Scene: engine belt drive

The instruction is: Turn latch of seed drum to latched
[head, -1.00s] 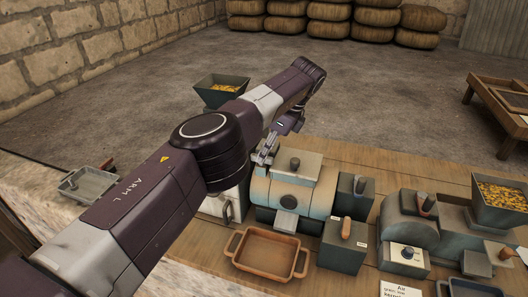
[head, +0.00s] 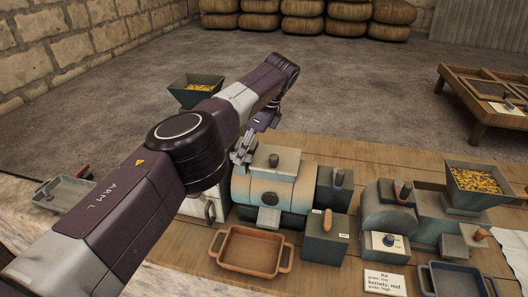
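A drum-shaped machine body (head: 246,189) in worn blue and cream lies on the wooden bench in the middle of the head view. A pale flat lid (head: 291,163) with a small dark knob (head: 273,160) sits on its top. I cannot make out which part is the latch, or its position. My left gripper (head: 240,158) points down at the upper left edge of the drum, next to the lid. It is small and partly hidden by my arm, so I cannot tell whether it touches the drum or how its fingers stand. My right gripper is not in view.
A brown tray (head: 251,249) stands in front of the drum. A box with an orange handle (head: 327,222) and a second machine (head: 386,209) stand to the right, with a grain hopper (head: 476,184). Another hopper (head: 195,91) is behind my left arm. A label card (head: 386,282) lies in front.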

